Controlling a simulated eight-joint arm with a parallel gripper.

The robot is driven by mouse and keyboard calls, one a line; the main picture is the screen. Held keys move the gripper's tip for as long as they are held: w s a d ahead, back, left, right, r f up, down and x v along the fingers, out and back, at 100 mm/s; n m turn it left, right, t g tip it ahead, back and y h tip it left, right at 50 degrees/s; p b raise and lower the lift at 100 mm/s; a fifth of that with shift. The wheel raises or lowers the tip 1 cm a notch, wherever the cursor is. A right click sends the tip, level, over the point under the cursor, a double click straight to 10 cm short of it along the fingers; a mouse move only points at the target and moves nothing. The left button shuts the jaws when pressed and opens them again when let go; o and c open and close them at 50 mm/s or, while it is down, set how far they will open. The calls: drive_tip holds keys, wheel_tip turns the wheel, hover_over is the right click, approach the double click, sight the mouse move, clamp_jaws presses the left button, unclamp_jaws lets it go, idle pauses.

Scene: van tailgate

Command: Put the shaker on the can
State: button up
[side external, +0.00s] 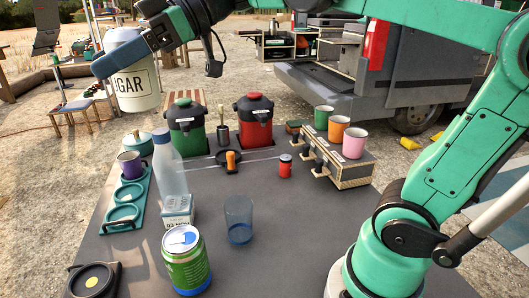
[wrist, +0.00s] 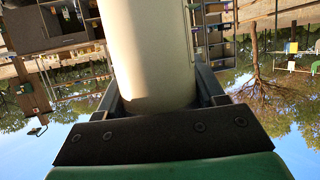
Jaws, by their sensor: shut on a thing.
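A cream-white cylinder with dark lettering ending in "GAR" (side external: 140,88), which looks like the shaker, is held high above the left part of the table. My gripper (side external: 118,58) is shut on it, with a finger across its upper side. In the wrist view the shaker (wrist: 155,50) fills the space between both fingers. It looks roughly upright, and its top is partly hidden by the gripper. A green can (side external: 187,262) with a blue lower band and a pale top stands upright near the table's front. It is well below the shaker and apart from it.
A clear bottle (side external: 169,170), a carton (side external: 178,210) and a clear tumbler (side external: 239,220) stand behind the can. A teal tray (side external: 127,205) with a purple mug is left. A small red container (side external: 285,166) stands farther back.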

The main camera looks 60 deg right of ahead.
drive_tip(key=s+a+n+g, duration=0.1)
drive_tip(key=s+a+g, duration=0.1)
drive_tip(key=s, duration=0.2)
hover_over(171, 243)
drive_tip(key=shift+t+y, duration=0.3)
drive_tip(key=shift+f, duration=9.65)
drive_tip(key=shift+f, duration=0.15)
drive_tip(key=o, duration=1.3)
drive_tip(key=shift+o, duration=0.2)
